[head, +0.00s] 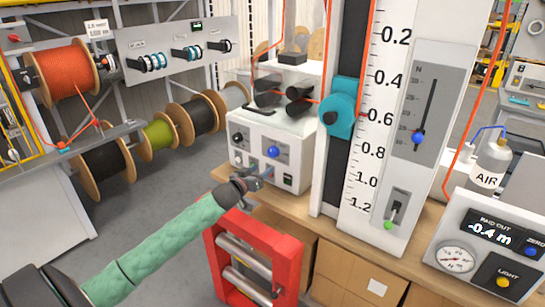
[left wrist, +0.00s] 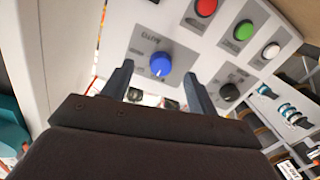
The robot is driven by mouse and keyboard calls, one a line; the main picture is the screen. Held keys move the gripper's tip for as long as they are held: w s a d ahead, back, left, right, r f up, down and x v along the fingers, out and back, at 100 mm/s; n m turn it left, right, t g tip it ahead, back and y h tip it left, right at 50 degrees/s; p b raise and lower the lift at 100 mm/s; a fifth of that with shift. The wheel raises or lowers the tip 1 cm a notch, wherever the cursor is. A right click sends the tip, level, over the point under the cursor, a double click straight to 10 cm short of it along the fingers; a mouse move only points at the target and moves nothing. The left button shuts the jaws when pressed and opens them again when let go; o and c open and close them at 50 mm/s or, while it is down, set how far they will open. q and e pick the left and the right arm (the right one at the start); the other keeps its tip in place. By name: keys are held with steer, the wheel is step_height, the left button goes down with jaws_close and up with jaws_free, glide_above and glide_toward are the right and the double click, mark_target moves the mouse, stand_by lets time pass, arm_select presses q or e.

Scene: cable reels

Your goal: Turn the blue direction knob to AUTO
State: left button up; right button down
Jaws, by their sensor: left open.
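The blue direction knob (head: 272,153) is on a grey plate on the front of the white machine box (head: 291,171). In the left wrist view the blue knob (left wrist: 161,64) appears just beyond the fingers, with a pale pointer mark on its face. My left gripper (head: 262,174) is in front of the box, close below the knob. In the wrist view my left gripper (left wrist: 160,74) is open, one finger to each side of the knob, with nothing held. My right gripper is out of view.
The wrist view shows red (left wrist: 206,7), green (left wrist: 243,30) and white (left wrist: 271,50) buttons and a black knob (left wrist: 229,92) nearby. A red frame with rollers (head: 258,262) stands below. The tall scale board (head: 372,160) stands right of the box.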

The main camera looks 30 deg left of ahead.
mark_target(271, 154)
arm_select(q)
steer(key=w+p, duration=0.1)
steer(key=w, duration=0.1)
steer(key=w+r, duration=0.1)
steer(key=w, duration=0.1)
steer(key=w+a+r+p, duration=0.1)
steer(key=w, duration=0.2)
steer(key=shift+p, duration=0.3)
steer(key=shift+w+f, duration=0.15)
steer(key=shift+w, duration=0.65)
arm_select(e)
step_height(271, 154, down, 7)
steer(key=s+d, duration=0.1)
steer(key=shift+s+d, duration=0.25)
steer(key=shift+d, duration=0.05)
arm_select(q)
steer(key=shift+c, duration=0.5)
steer(key=c, duration=0.9)
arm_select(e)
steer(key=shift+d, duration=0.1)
